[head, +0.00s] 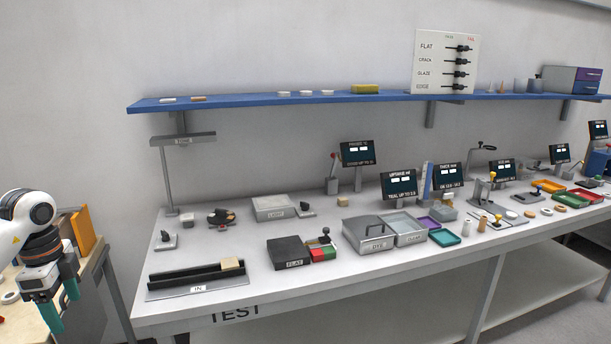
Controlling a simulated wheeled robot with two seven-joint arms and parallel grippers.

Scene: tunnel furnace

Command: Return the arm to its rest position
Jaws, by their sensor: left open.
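My left gripper (58,305) hangs at the lower left of the head view, with its green fingers pointing down and spread apart. My white and dark left arm comes in from the left edge. My right gripper is not in view.
On the test bench are the black IN rail (185,282) with a beige tile (231,264), a black FLAT block (288,252), a grey lidded box (368,235) and several small screens. A blue shelf (240,106) runs above. An orange panel (82,230) stands behind my left arm.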

